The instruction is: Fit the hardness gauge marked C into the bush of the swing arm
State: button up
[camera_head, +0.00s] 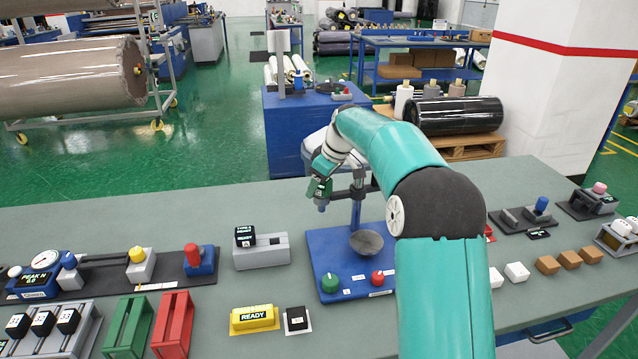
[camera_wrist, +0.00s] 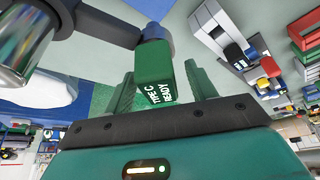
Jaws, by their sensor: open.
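The green gauge (camera_wrist: 156,85), marked "TYPE C READY", sits between the two green fingers of my gripper (camera_wrist: 160,92) in the wrist view. A gap shows on each side of it, so the gripper is open around it. The dark swing arm (camera_wrist: 95,25) reaches the gauge's blue-grey end, which appears to be in the bush; how deep is hidden. In the head view my gripper (camera_head: 324,184) is at the left end of the swing arm (camera_head: 345,194), above the blue stand base (camera_head: 325,262). A blue tip (camera_head: 321,208) points down below it.
A dark gauge block (camera_head: 245,236) rests on a grey holder (camera_head: 262,252) left of the stand. A dark bowl (camera_head: 367,242) and green (camera_head: 329,282) and red knobs (camera_head: 377,277) are on the base. A yellow "READY" block (camera_head: 253,317) lies in front. Bare bench shows behind the holder.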

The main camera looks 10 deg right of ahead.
jog(key=v, duration=1.3)
jog(key=shift+r, duration=0.45)
jog(key=shift+s, duration=0.1)
